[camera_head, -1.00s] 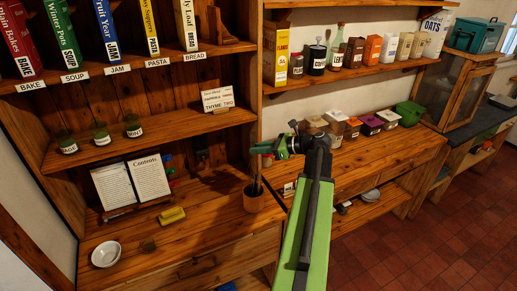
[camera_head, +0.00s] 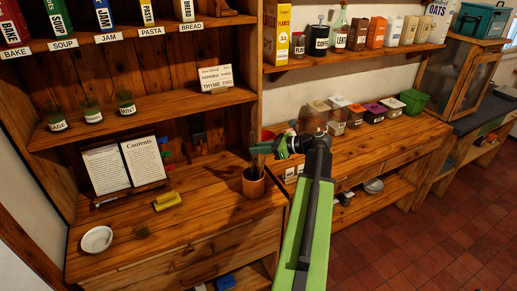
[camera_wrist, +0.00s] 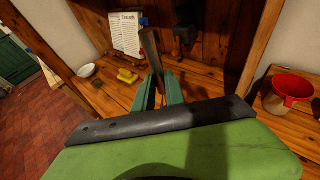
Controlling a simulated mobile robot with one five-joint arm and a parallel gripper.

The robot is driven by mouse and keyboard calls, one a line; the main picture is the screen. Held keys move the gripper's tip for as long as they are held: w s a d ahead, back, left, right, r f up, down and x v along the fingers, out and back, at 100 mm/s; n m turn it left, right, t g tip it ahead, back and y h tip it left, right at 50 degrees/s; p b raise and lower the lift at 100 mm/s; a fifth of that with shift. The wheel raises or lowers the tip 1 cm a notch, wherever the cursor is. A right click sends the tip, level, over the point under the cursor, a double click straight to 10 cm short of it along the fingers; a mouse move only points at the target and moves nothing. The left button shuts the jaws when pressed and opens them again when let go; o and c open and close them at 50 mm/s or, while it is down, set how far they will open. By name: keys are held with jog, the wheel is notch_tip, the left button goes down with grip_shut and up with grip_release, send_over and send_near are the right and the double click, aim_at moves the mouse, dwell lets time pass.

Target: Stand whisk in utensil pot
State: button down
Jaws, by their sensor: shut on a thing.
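My gripper (camera_head: 268,147) is above the utensil pot and slightly right of it in the head view. In the wrist view its green fingers (camera_wrist: 160,88) are shut on a brown wooden handle (camera_wrist: 150,48), which I take to be the whisk's. The handle sticks up past the fingertips, tilted slightly. The whisk's lower part is hidden behind the gripper body. The orange-brown utensil pot (camera_head: 253,188) stands near the right end of the left counter. Thin dark utensils rise from it. I cannot tell whether the whisk is inside the pot.
A yellow sponge (camera_head: 167,201), white bowl (camera_head: 97,239) and open book (camera_head: 122,165) are left on the counter. Spice jars (camera_head: 92,113) line the shelf above. The counter front is clear.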

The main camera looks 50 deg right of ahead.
notch_tip(320, 180, down, 5)
jog(key=b, duration=0.4)
jog(key=shift+w+d+f, duration=0.1)
jog(key=shift+f, duration=0.1)
jog(key=shift+r, duration=0.2)
jog(key=c, duration=1.3)
grip_release()
jog(key=p+v, duration=0.5)
jog(key=v, duration=1.2)
jog(key=shift+s, duration=0.35)
jog(key=shift+w+f, duration=0.1)
